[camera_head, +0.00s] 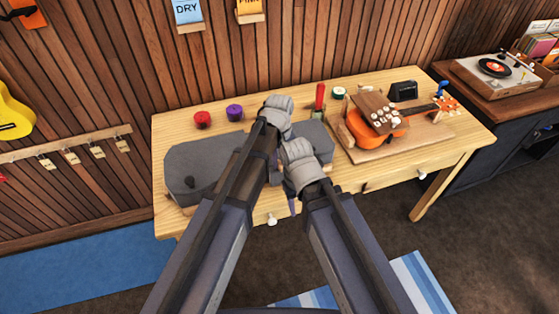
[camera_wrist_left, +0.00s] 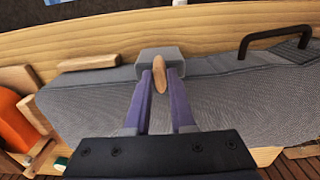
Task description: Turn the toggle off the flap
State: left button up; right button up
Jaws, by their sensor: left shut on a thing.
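A grey case (camera_head: 200,155) lies on the wooden workbench, partly hidden behind my arms. In the left wrist view the case (camera_wrist_left: 90,112) has a small grey flap (camera_wrist_left: 147,56) at its edge. A pale wooden oval toggle (camera_wrist_left: 161,82) is at the flap, its long side upright in that picture. The purple fingers of my left gripper (camera_wrist_left: 160,90) are closed on the toggle, one on each side.
A black handle (camera_wrist_left: 275,38) stands on the case beside the flap. An orange ukulele (camera_head: 378,118) lies on a wooden board on the right of the workbench (camera_head: 465,135). Red (camera_head: 203,119) and purple (camera_head: 235,112) round items stand behind the case.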

pick_arm(q)
grip_shut()
jog(key=m, duration=1.3)
jog(key=shift+m, duration=2.5)
